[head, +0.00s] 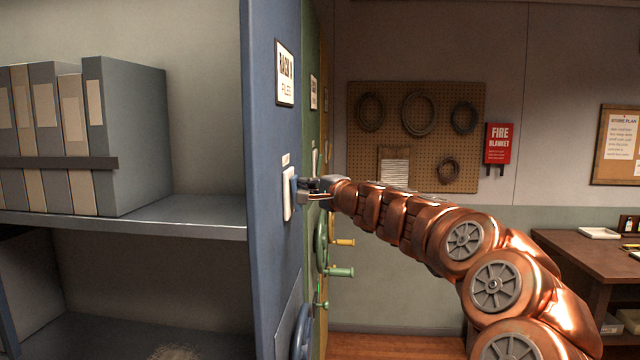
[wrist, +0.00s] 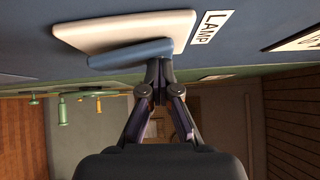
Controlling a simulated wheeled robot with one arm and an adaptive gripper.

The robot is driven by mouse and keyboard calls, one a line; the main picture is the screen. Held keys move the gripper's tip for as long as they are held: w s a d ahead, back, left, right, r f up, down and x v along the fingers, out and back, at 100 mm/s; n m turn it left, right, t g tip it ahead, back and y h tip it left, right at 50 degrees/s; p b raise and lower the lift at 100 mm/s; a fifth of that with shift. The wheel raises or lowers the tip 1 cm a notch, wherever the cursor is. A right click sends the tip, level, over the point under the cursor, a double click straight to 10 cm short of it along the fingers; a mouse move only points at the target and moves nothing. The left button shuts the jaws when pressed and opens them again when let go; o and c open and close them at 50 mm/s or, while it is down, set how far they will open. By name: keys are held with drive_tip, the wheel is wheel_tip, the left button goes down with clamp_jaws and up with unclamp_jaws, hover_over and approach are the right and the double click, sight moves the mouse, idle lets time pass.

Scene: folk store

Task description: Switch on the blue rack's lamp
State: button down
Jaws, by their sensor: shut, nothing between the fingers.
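The blue rack (head: 262,150) shows its end panel, with a "RACK" sign (head: 285,73) high on it. A white switch plate (head: 287,193) with a small label above it is on this panel. In the wrist view the plate (wrist: 90,36) carries a blue rocker (wrist: 130,56), with a "LAMP" label (wrist: 211,27) beside it. My gripper (head: 305,190) is shut and empty, its tips at the rocker. In the wrist view the closed fingertips (wrist: 159,66) are at the rocker's edge; I cannot tell whether they press it. The lamp itself is not in view.
Grey binders (head: 130,135) stand on the rack's shelf at left. A green rack (head: 311,130) with green handwheel handles (head: 340,271) stands just behind the blue panel. A pegboard (head: 400,120) and a fire blanket box (head: 498,143) hang on the back wall. A desk (head: 590,260) stands right.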

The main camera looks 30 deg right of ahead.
drive_tip(key=s+d+b, duration=0.1)
drive_tip(key=s+d, duration=0.1)
drive_tip(key=s, duration=0.4)
drive_tip(key=s+d+r, duration=0.1)
drive_tip(key=s+d, duration=0.1)
drive_tip(key=s, duration=0.4)
drive_tip(key=shift+s+d+r+b, duration=0.15)
drive_tip(key=shift+d+r+b, duration=0.1)
drive_tip(key=shift+d+b, duration=0.1)
